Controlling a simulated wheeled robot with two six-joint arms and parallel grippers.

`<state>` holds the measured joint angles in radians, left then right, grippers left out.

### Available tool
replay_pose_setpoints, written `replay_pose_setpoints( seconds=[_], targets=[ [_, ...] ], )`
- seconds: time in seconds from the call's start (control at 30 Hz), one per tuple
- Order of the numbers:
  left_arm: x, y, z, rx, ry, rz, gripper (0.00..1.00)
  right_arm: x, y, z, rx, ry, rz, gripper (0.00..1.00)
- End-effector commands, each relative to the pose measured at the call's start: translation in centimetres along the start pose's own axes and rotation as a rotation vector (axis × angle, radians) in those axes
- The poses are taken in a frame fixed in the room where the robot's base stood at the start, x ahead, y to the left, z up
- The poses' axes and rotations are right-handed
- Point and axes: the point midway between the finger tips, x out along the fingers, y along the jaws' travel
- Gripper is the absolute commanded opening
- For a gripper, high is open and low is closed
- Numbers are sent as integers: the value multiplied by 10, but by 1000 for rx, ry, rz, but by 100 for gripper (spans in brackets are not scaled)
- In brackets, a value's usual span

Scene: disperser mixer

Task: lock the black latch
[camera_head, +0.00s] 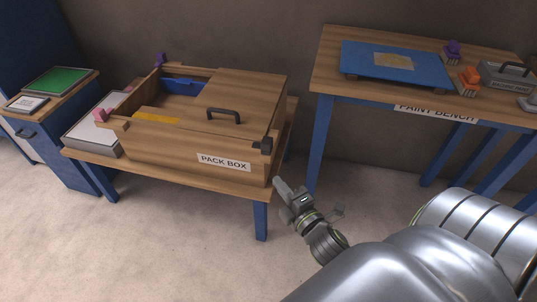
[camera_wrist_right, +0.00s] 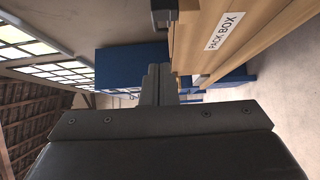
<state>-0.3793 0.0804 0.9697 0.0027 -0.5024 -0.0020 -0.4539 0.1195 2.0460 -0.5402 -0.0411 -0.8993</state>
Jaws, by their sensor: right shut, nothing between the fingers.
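The black latch (camera_head: 264,145) sits at the upper front right corner of the wooden pack box (camera_head: 180,150). From these frames I cannot tell whether it is locked. In the right wrist view, a dark part that looks like the latch (camera_wrist_right: 164,14) shows at the top edge beside the box (camera_wrist_right: 205,45). My right gripper (camera_head: 280,185) is shut and empty. It is in front of and below the latch, off the box's right front corner, and appears apart from both. Its closed fingers also show in the wrist view (camera_wrist_right: 157,85). My left gripper is not in view.
The box has a lid panel with a dark handle (camera_head: 224,115) and stands on a wooden table (camera_head: 230,189). A paint bench (camera_head: 330,72) with a blue board (camera_head: 370,55) stands at the right. Bare floor (camera_head: 190,240) lies in front of the table.

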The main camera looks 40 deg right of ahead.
Motion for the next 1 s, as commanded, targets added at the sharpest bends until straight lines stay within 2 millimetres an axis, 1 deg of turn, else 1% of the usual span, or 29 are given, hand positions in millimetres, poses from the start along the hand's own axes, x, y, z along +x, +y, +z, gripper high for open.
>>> replay_pose_setpoints(
  seconds=[0.03,0.2,0.43,0.47,0.5,0.7,0.8,1.0],
  targets=[
    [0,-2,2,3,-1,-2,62,10,2,0,-1,2,4,0],
    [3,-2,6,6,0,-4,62,41,1,0,1,2,3,0],
    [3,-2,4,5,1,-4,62,83,1,0,-1,1,3,0],
    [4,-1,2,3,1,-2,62,84,-1,3,-3,1,1,0],
    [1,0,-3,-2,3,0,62,86,-2,7,-4,1,0,0],
    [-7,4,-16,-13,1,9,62,99,-1,20,-2,2,1,0],
    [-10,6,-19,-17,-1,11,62,103,-1,24,-2,1,-1,0],
    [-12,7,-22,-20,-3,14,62,107,0,28,1,1,0,0]
  ],
)
